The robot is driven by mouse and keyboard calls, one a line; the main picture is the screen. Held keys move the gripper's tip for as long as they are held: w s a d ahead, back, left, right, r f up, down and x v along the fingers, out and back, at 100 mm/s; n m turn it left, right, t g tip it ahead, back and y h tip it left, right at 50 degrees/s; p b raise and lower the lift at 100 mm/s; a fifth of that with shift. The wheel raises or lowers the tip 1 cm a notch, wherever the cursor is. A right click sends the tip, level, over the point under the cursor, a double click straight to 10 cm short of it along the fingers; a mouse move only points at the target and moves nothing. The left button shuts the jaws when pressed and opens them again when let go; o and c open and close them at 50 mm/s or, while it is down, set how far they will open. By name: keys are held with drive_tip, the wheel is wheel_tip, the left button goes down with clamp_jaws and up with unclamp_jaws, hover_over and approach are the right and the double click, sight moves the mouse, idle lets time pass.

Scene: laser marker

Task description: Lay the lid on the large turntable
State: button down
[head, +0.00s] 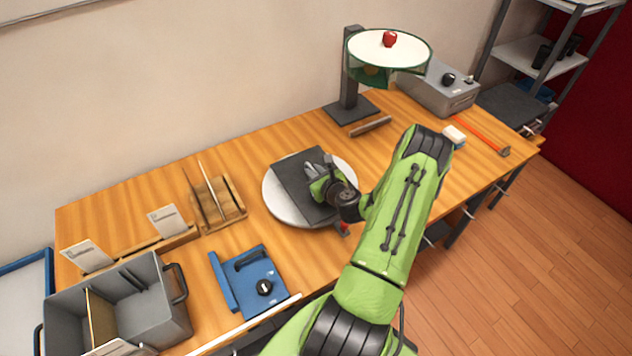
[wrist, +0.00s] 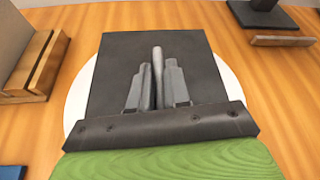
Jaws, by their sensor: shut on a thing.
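The lid (head: 292,178) is a flat dark grey square plate. It is over the large turntable (head: 277,206), a round pale disc on the bench. In the wrist view the lid (wrist: 115,65) covers most of the disc, and the turntable's white rim (wrist: 78,100) shows at both sides. My gripper (head: 314,170) is above the lid's middle. In the wrist view its fingers (wrist: 157,88) are shut on a light grey upright bar, the lid's handle. The lid looks level and close to the disc; I cannot tell whether it touches. My wrist hides its near edge.
A blue fixture (head: 250,282), a grey bin (head: 150,305) and a wooden rack (head: 213,200) stand to the left. The laser marker's stand (head: 350,100) with a round green-rimmed top is behind, a grey box (head: 437,90) at the back right. Bare bench lies between rack and turntable.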

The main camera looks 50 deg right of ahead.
drive_tip(key=shift+f, duration=1.45)
drive_tip(key=shift+f, duration=0.2)
drive_tip(key=c, duration=1.1)
unclamp_jaws()
